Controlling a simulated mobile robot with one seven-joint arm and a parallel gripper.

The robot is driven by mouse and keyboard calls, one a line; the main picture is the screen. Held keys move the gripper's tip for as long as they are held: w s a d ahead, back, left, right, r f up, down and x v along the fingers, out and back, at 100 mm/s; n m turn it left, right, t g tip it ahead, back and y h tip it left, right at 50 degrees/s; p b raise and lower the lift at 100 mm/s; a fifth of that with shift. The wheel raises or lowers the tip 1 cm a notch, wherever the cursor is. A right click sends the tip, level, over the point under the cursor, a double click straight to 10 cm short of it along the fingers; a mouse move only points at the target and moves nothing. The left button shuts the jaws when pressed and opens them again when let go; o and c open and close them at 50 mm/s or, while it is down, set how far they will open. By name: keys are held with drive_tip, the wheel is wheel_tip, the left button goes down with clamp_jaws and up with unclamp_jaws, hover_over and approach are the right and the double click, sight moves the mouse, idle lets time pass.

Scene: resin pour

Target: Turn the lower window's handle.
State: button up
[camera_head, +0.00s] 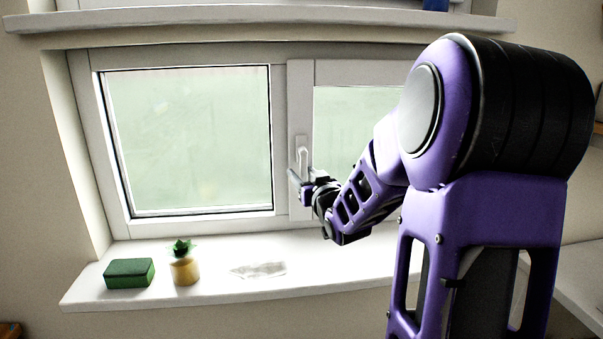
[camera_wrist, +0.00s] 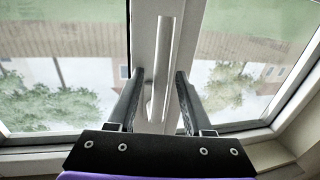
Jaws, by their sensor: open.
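The lower window (camera_head: 190,135) has a white frame and two panes, with the handle (camera_head: 302,155) on the upright between them. In the wrist view the handle (camera_wrist: 167,60) is a pale bar, its long grip running up the picture from between my fingers. My gripper (camera_head: 298,178) is at the handle's lower part in the head view. In the wrist view my gripper (camera_wrist: 158,88) is open, with one dark finger on each side of the handle. Gaps show between fingers and handle. The handle's base is partly hidden by the gripper.
The white sill (camera_head: 215,285) below holds a green box (camera_head: 129,273), a small potted plant (camera_head: 184,266) and a clear flat object (camera_head: 258,270). Another sill (camera_head: 270,16) runs above the window. My arm covers much of the right pane. The air before the left pane is free.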

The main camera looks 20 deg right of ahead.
drive_tip(key=shift+c, duration=0.3)
clamp_jaws()
idle(1.1)
